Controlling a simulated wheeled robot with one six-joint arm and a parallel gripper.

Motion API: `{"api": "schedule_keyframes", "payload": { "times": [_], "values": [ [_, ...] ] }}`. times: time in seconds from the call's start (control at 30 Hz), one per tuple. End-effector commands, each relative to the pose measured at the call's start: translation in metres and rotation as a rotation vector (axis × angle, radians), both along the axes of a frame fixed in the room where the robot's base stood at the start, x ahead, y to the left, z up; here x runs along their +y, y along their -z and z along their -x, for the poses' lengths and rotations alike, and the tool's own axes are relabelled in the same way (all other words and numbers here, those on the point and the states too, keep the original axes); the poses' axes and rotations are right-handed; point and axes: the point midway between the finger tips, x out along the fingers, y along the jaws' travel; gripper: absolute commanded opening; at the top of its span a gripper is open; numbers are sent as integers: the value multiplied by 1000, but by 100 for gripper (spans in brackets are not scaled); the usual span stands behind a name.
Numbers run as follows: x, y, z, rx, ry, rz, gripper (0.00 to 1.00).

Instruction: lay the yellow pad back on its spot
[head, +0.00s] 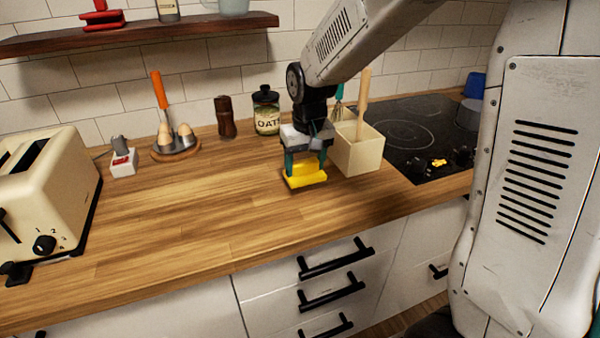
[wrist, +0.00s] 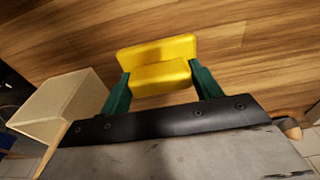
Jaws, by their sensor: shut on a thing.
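The yellow pad (head: 306,177) is in my gripper (head: 305,160), low over the wooden counter, left of the cream utensil box. In the wrist view the yellow pad (wrist: 160,75) sits between the two green fingers of my gripper (wrist: 160,85), which are shut on it. The pad shows a wide flat part and a raised block that the fingers grip. I cannot tell whether its underside touches the counter. No marked spot for the pad can be made out; the wood beneath it is hidden.
The cream utensil box (head: 361,150) stands close on the right, with the black hob (head: 410,135) beyond. An oat jar (head: 266,110), a brown grinder (head: 225,117) and an egg holder (head: 175,148) stand behind. A toaster (head: 50,190) is at left. The counter's front middle (head: 200,235) is clear.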

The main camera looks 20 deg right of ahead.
Motion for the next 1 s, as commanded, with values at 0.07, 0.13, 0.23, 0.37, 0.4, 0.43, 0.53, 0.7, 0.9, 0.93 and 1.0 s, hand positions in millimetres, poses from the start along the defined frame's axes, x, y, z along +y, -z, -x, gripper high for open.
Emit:
{"api": "schedule_keyframes", "payload": {
  "times": [0.07,0.13,0.23,0.37,0.4,0.43,0.53,0.7,0.9,0.93,1.0],
  "values": [
    [3,1,-5,0,-1,0,42],
    [5,1,-8,0,-1,0,42],
    [9,5,-15,2,-1,0,42],
    [8,27,-13,3,-1,0,42],
    [8,32,-13,3,-1,0,42],
    [8,35,-14,2,-1,0,42],
    [8,37,-14,-1,-1,0,42],
    [8,37,-14,-1,-1,0,42],
    [8,40,-13,0,-1,0,85],
    [8,40,-13,0,-1,0,85],
    [7,40,-13,0,-1,0,85]
  ]
}}
